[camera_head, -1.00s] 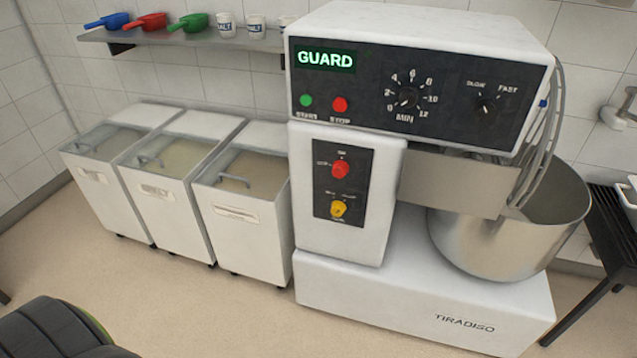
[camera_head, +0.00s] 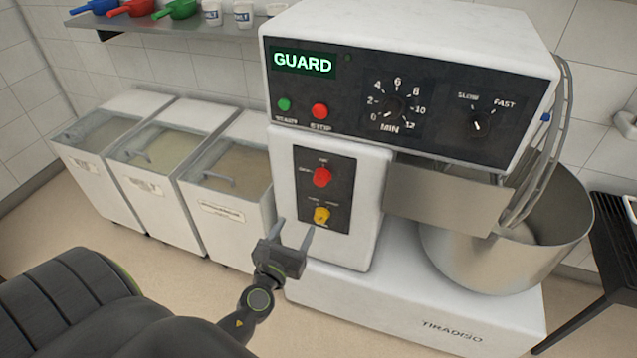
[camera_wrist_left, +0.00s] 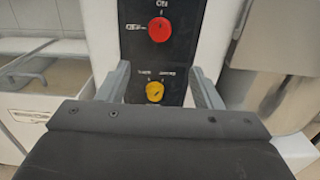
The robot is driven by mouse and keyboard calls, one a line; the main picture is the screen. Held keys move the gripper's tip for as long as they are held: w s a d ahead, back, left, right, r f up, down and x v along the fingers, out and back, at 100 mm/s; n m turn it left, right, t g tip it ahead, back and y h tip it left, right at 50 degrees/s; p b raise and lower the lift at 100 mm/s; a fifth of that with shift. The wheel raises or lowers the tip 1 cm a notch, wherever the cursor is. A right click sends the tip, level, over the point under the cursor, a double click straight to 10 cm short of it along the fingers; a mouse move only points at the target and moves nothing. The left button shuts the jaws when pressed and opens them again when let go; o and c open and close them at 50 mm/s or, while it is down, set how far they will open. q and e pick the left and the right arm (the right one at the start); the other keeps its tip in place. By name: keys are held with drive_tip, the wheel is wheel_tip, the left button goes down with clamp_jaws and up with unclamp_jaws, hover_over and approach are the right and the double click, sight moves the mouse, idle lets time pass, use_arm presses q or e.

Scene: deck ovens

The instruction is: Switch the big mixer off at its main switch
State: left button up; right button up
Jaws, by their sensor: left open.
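The big white mixer (camera_head: 345,165) stands at the centre right, its display reading GUARD. On its column is a black switch panel (camera_head: 338,190) with a red rotary knob (camera_head: 322,177) above a yellow knob (camera_head: 321,215). In the left wrist view the red knob (camera_wrist_left: 159,29) is near the top, with "ON" above it, and the yellow knob (camera_wrist_left: 155,92) is between the fingers in the picture. My left gripper (camera_head: 291,236) is open and empty, in front of and below the yellow knob, apparently apart from it. My right gripper is not in view.
Several white lidded bins (camera_head: 232,190) stand left of the mixer. A steel bowl (camera_head: 490,250) with a wire guard (camera_head: 550,140) is at right, beside a dark rack (camera_head: 612,235). A shelf (camera_head: 200,25) with scoops and cups is above the bins.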

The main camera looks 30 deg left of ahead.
use_arm(q)
drive_tip(key=p, duration=0.1)
approach(319, 183)
drive_tip(key=x, duration=0.8)
drive_tip(key=shift+d, duration=0.1)
drive_tip(key=shift+w+a, duration=0.2)
drive_tip(key=shift+w, duration=0.5)
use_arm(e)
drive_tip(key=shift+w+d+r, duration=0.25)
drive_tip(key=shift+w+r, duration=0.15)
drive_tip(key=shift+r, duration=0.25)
use_arm(q)
drive_tip(key=c, duration=1)
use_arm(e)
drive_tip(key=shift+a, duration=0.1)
